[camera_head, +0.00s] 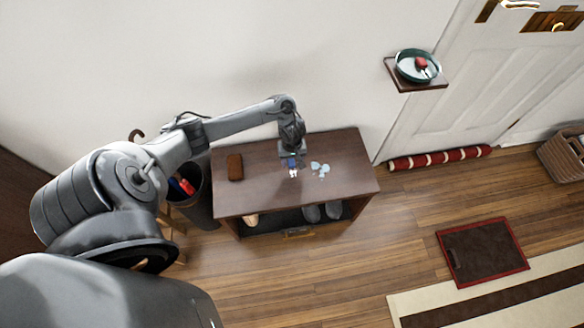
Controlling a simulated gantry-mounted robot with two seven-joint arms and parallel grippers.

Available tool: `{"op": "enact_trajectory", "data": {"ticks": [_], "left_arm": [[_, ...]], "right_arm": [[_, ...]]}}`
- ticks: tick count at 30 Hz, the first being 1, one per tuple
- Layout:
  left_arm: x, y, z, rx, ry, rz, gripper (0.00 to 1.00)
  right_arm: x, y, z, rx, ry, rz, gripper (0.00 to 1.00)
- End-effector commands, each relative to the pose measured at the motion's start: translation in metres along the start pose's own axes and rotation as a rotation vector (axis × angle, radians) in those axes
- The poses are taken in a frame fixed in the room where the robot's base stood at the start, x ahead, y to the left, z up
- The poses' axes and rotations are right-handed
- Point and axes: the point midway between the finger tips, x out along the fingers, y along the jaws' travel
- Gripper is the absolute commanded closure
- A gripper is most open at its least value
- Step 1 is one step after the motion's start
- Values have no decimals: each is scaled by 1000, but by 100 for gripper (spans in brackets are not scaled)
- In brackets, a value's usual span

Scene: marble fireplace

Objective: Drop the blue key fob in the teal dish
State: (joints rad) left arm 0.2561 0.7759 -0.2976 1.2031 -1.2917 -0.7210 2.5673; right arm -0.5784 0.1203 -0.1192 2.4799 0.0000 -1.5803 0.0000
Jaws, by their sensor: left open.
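The teal dish (402,68) sits on a small brown wall shelf at the upper right, beside the door. A red item and something white lie in it. My left gripper (292,166) points down over the brown bench top and is open. A small dark-blue thing (291,162), which looks like the blue key fob, shows at its fingertips, partly hidden by the gripper. I cannot tell whether the fingers touch it. A small whitish piece (293,173) lies just in front of it. My right gripper is not in view.
On the bench (240,203) lie a brown wallet-like block (235,167) at left and pale-blue pieces (320,169) right of my gripper. Shoes stand underneath. A dark bin (200,211) stands left of the bench. The wall shelf (428,86) is higher, with open space between.

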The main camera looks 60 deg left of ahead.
Motion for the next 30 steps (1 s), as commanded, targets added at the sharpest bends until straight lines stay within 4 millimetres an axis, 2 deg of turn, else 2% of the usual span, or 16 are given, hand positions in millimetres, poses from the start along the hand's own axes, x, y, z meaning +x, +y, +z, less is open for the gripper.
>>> {"op": "enact_trajectory", "data": {"ticks": [1, 8, 19, 29, 30], "left_arm": [[6, 0, 0, 0, 0, 0, 45], [16, 1, 0, 0, 0, 1, 45], [56, 4, 1, -1, 0, 0, 45], [58, 4, 1, 0, 1, 1, 45], [58, 4, 1, 0, 1, 1, 51]], "right_arm": [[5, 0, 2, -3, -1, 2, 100], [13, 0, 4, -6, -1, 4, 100], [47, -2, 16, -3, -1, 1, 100], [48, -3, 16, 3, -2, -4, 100], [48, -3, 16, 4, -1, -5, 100]]}}
